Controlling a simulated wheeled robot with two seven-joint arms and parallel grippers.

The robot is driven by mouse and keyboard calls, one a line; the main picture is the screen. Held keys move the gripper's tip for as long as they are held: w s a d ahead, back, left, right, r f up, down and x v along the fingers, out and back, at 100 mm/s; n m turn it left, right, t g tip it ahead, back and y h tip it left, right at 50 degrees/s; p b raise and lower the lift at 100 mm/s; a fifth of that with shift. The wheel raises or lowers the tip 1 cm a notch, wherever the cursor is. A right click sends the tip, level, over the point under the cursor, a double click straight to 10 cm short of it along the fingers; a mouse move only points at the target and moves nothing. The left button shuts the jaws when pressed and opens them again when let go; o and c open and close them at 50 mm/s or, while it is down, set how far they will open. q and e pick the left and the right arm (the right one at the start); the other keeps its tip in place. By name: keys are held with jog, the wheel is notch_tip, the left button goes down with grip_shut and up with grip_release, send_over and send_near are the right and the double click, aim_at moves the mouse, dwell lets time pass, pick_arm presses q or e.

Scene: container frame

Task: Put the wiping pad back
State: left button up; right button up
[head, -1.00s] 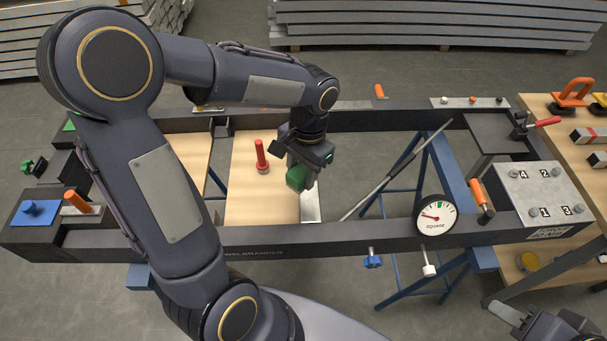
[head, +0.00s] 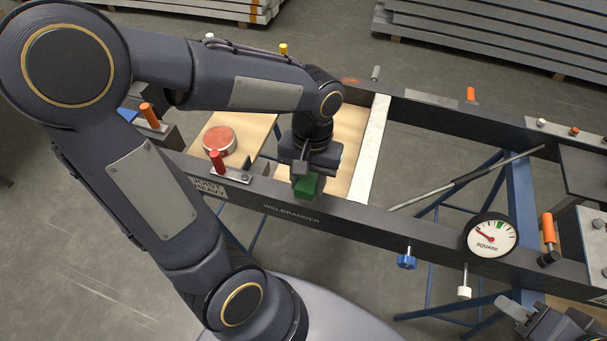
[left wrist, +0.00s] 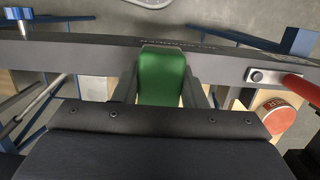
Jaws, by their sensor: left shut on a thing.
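A green block-shaped pad (head: 307,186), which I take for the wiping pad, is held in my left gripper (head: 306,178). The gripper is shut on it, with the fingers on either side. In the left wrist view the green pad (left wrist: 162,75) sits between the fingers, in front of the dark near beam (left wrist: 215,60). In the head view the pad hangs at the beam's inner edge. I cannot tell whether it touches the beam. Its underside is hidden. My right gripper (head: 535,318) is at the bottom right, partly cut off, its fingers unclear.
A red-handled clamp (head: 217,162) stands on the near beam, left of the pad. A round red tin (head: 219,141) lies on a wooden board behind it. A pale strip (head: 372,145) crosses the frame to the right. A dial gauge (head: 490,235) is on the near beam.

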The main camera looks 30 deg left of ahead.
pick_arm(q)
jog(key=w+a+f, duration=0.1)
jog(key=w+f, duration=0.1)
jog(key=w, duration=0.1)
jog(key=w+a+f, duration=0.2)
jog(key=w+f, duration=0.1)
jog(key=w+a+f, duration=0.1)
jog(key=w+f, duration=0.2)
jog(key=shift+a, duration=0.35)
jog(key=shift+w+f, duration=0.2)
jog(key=shift+f, duration=1.55)
jog(key=shift+f+b, duration=0.1)
jog(key=shift+b, duration=0.25)
jog(key=o, duration=0.6)
jog(key=shift+f, duration=0.1)
jog(key=o, duration=0.4)
jog(key=shift+o, duration=0.2)
